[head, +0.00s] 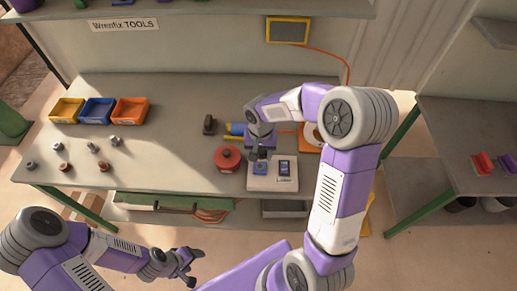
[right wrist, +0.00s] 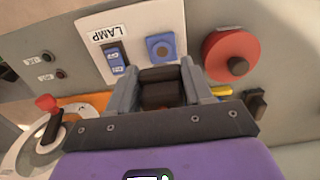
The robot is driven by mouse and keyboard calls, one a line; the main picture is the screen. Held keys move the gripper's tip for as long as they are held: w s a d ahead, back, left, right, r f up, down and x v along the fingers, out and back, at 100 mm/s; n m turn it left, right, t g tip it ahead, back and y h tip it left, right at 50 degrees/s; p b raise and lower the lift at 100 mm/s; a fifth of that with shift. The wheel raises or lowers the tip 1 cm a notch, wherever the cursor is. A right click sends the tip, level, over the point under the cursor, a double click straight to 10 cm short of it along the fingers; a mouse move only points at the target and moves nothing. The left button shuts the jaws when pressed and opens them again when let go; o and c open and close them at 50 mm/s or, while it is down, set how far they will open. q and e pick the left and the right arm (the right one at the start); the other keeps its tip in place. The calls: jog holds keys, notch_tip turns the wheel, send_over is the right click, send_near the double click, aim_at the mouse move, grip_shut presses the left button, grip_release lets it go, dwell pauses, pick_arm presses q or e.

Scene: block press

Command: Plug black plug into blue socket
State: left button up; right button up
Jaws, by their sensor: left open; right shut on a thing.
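The blue socket (head: 260,168) sits on the left part of a white panel on the workbench. It also shows in the right wrist view (right wrist: 161,47), with its dark round centre uncovered. My right gripper (head: 260,153) is above the bench just behind the socket. In the right wrist view its fingers (right wrist: 160,78) are shut on the black plug (right wrist: 160,95), which looks dark brown-black. The plug is close to the socket but appears apart from it. My left gripper (head: 190,270) is open and empty, in front of the bench near the floor.
A blue lamp switch (head: 284,168) is right of the socket on the panel. A red round knob (head: 228,158) is to its left, and a dark upright piece (head: 209,125) stands further back. Bins and several bolts occupy the bench's left side.

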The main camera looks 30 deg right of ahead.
aim_at(260, 169)
jog(key=shift+w+f+b, duration=0.1)
jog(key=shift+f+b, duration=2)
jog(key=shift+f, duration=0.85)
jog(key=shift+b, duration=0.3)
jog(key=shift+f+b, duration=0.6)
dwell(0.3)
jog(key=o, duration=1)
jog(key=shift+o, duration=0.2)
jog(key=shift+r, duration=0.15)
notch_tip(260, 169, up, 7)
jog(key=shift+r+p, duration=0.2)
jog(key=shift+p, duration=0.5)
